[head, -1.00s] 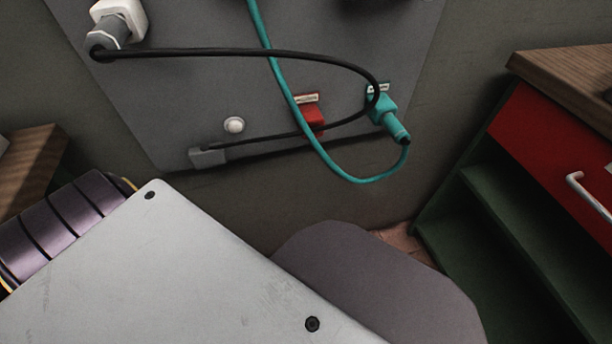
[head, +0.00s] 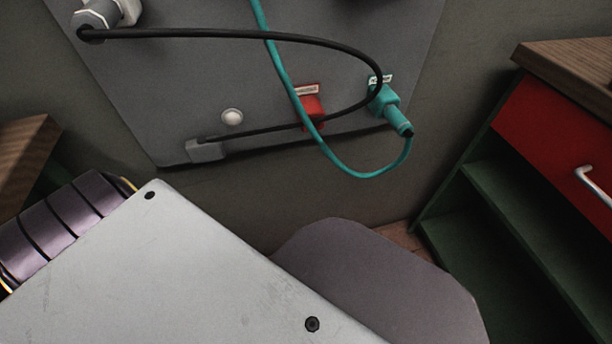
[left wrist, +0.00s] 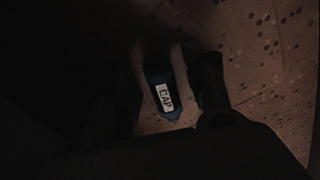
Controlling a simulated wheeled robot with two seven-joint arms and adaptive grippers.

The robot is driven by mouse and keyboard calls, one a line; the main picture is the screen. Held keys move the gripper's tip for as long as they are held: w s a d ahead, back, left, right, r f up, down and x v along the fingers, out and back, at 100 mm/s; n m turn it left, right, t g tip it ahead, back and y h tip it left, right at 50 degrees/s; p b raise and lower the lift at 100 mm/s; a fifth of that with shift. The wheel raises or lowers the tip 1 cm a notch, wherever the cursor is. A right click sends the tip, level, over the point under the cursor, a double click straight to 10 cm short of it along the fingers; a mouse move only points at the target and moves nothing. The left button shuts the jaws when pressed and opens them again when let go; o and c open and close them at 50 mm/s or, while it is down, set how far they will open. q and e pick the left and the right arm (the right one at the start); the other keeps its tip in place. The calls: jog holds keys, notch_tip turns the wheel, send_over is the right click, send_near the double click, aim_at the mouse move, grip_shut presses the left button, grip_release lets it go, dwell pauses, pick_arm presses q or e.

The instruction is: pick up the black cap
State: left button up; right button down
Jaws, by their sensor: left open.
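A small dark cap (left wrist: 172,115) with a white label reading "CAP" lies on the speckled brown floor in the left wrist view. Its edges are hard to make out in the deep shadow. My left gripper (left wrist: 166,98) is open, its dark fingers on either side of the cap and apart from it as far as the dim picture shows. Neither gripper nor the cap shows in the head view. My right gripper is in no view.
A grey wall panel (head: 190,75) carries a black cable (head: 230,33), a teal cable and plug (head: 388,102), a red socket (head: 312,110) and a white knob (head: 232,117). A green cabinet with a red drawer (head: 560,135) stands right. A wooden surface (head: 22,160) is at left.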

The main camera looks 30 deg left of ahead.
pick_arm(q)
jog(key=c, duration=1)
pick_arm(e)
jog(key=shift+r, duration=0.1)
pick_arm(q)
jog(key=shift+r, duration=0.15)
